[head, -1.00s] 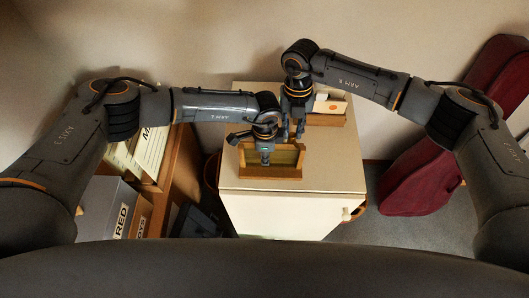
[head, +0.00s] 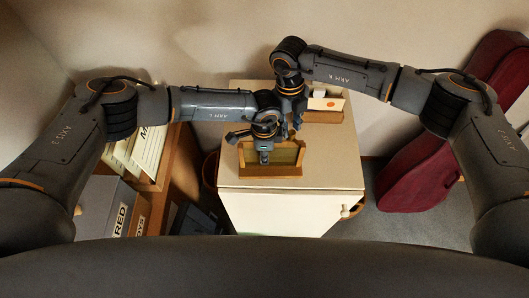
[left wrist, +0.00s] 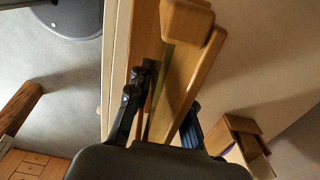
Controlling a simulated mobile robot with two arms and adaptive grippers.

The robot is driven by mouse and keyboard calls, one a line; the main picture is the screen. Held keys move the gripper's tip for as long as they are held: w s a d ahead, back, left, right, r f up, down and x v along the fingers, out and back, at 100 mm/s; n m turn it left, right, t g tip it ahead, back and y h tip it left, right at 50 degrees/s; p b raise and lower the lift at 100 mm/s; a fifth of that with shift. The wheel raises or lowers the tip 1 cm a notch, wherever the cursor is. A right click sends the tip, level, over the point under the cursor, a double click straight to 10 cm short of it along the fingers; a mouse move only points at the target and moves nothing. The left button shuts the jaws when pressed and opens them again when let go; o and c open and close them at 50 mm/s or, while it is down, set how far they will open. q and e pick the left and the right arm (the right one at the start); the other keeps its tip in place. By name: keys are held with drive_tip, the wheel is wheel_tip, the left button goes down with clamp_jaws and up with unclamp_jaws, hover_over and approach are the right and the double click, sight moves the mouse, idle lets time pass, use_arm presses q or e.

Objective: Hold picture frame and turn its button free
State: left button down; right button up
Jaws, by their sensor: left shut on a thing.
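The picture frame (head: 284,170) is wooden with a greenish panel and stands on the pale cabinet top. My left gripper (head: 264,157) is shut on its upper edge. In the left wrist view, the wooden frame (left wrist: 201,63) runs between the two fingers of my left gripper (left wrist: 160,115), one on each side. My right gripper (head: 293,122) is just behind the frame and my left wrist, pointing down. Its fingertips are partly hidden, so its opening is unclear. I cannot make out the button on the frame's back from the head view.
A wooden holder with cards (head: 328,116) stands behind the frame at the right. The pale cabinet (head: 285,210) has free top at the right. A shelf with folders (head: 150,150) is on the left, and a dark red case (head: 415,165) leans at the right.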

use_arm(q)
drive_tip(key=shift+w+a, duration=0.65)
drive_tip(key=shift+w, duration=0.05)
use_arm(e)
drive_tip(key=shift+s+a+f, duration=0.1)
drive_tip(key=shift+s+a, duration=0.1)
drive_tip(key=shift+s, duration=0.3)
drive_tip(key=shift+s+a+f, duration=0.1)
drive_tip(key=shift+s+a, duration=0.05)
drive_tip(key=shift+s, duration=0.3)
use_arm(q)
drive_tip(key=shift+w, duration=0.1)
use_arm(e)
drive_tip(key=shift+w+r, duration=0.25)
drive_tip(key=shift+r, duration=0.65)
use_arm(q)
drive_tip(key=shift+s+d, duration=0.1)
drive_tip(key=shift+s, duration=0.1)
use_arm(e)
drive_tip(key=shift+o, duration=0.3)
wheel_tip(320, 180, up, 2)
drive_tip(key=shift+r, duration=0.2)
use_arm(q)
drive_tip(key=shift+s+d+f, duration=0.1)
drive_tip(key=shift+d, duration=0.2)
use_arm(e)
wheel_tip(320, 180, up, 2)
drive_tip(key=shift+w+a, duration=0.1)
drive_tip(key=shift+a, duration=0.05)
